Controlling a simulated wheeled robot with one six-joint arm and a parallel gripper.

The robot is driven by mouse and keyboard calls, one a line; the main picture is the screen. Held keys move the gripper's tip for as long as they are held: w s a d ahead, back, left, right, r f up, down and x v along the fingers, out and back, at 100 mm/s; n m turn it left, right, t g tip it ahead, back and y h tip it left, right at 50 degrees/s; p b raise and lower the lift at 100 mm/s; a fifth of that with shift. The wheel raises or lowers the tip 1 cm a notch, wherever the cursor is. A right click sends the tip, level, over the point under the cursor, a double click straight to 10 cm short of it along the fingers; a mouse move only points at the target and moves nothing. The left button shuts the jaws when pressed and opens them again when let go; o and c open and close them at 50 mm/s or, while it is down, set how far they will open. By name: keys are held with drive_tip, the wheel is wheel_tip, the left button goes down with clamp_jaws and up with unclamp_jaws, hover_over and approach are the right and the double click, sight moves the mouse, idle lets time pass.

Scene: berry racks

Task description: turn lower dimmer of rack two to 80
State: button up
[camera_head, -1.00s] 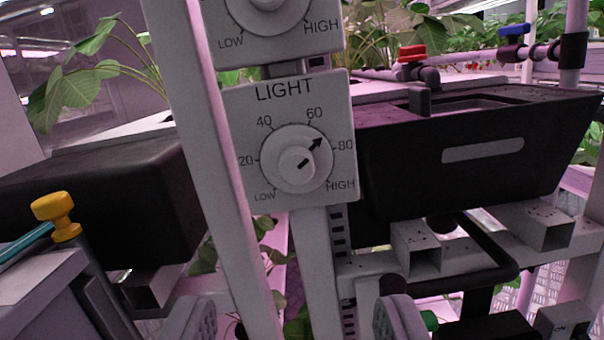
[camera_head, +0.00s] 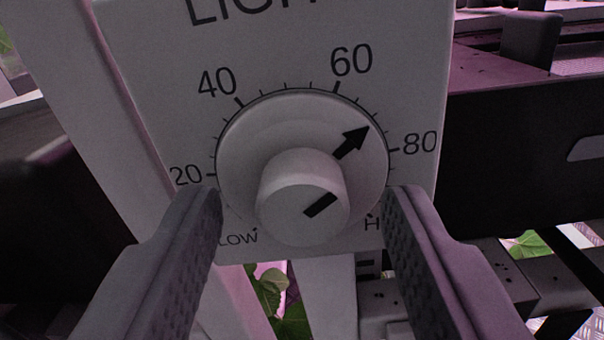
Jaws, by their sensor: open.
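The light dimmer (camera_head: 303,197) is a round white knob on a white panel (camera_head: 150,60) with a scale from LOW through 20, 40, 60, 80 to HIGH. Its black arrow points up and right, between 60 and 80, at about 70. My gripper (camera_head: 303,205) is open, with one ribbed grey finger at the left of the dial and one at the right. The raised centre of the knob lies between the fingertips, with a visible gap on both sides. The fingers partly cover the lower scale, including part of the HIGH label.
A black planter trough (camera_head: 525,155) stands to the right of the panel, and another dark trough (camera_head: 50,215) to the left. A white upright post (camera_head: 85,100) runs close along the panel's left side. Green leaves (camera_head: 270,290) show below.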

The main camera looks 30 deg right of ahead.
drive_tip(key=shift+w+d, duration=0.1)
drive_tip(key=shift+w, duration=0.05)
drive_tip(key=c, duration=1)
drive_tip(key=shift+m, duration=2.7)
drive_tip(key=o, duration=1)
drive_tip(key=v, duration=1.7)
